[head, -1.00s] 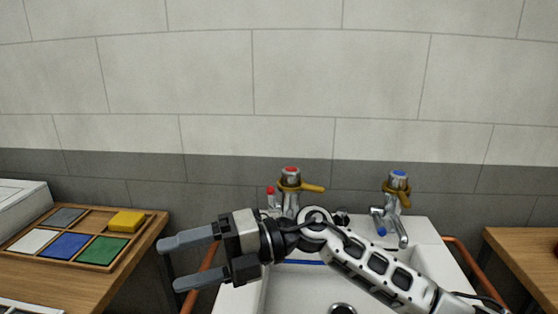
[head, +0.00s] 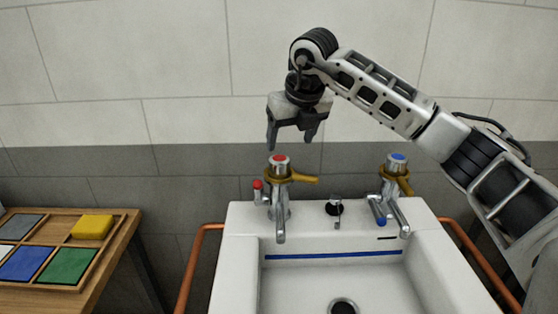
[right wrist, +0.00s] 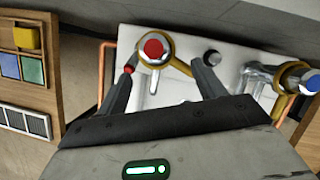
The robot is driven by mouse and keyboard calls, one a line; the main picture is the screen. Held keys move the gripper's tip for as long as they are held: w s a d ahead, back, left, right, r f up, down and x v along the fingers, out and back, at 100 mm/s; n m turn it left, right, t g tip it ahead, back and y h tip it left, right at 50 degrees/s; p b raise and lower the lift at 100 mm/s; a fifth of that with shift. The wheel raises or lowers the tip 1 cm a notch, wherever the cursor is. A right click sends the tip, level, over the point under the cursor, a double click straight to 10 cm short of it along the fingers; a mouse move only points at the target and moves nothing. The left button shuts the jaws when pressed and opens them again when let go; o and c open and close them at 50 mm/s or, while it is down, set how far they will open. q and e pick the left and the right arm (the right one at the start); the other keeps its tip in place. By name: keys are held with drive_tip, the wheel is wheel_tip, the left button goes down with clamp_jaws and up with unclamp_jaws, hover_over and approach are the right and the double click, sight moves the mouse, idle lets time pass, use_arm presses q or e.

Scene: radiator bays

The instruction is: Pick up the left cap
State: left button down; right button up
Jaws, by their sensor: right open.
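The left tap (head: 279,205) carries a round red cap (head: 280,158) on top and a brass lever pointing right. The red cap also shows in the right wrist view (right wrist: 153,48), between the fingers. A small red-tipped part (head: 257,185) stands beside this tap. The right tap (head: 392,190) has a blue cap (head: 398,157). My right gripper (head: 291,140) points down just above the left tap, its fingers spread and empty. It appears apart from the cap. My left gripper is in neither view.
The taps stand on the back ledge of a white sink (head: 237,255). Brass levers (head: 306,179) stick out near the caps. Copper pipes (head: 190,265) run at both sides. A wooden tray (head: 108,243) with coloured tiles lies on the left table. A tiled wall is close behind.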

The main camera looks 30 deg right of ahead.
sight(281, 160)
drive_tip(key=x, duration=0.2)
drive_tip(key=p+x, duration=0.1)
drive_tip(key=x, duration=0.5)
drive_tip(key=shift+w+a+f+p, duration=0.15)
drive_tip(key=shift+w+a+p, duration=0.15)
drive_tip(key=shift+a, duration=0.1)
drive_tip(key=c, duration=1.1)
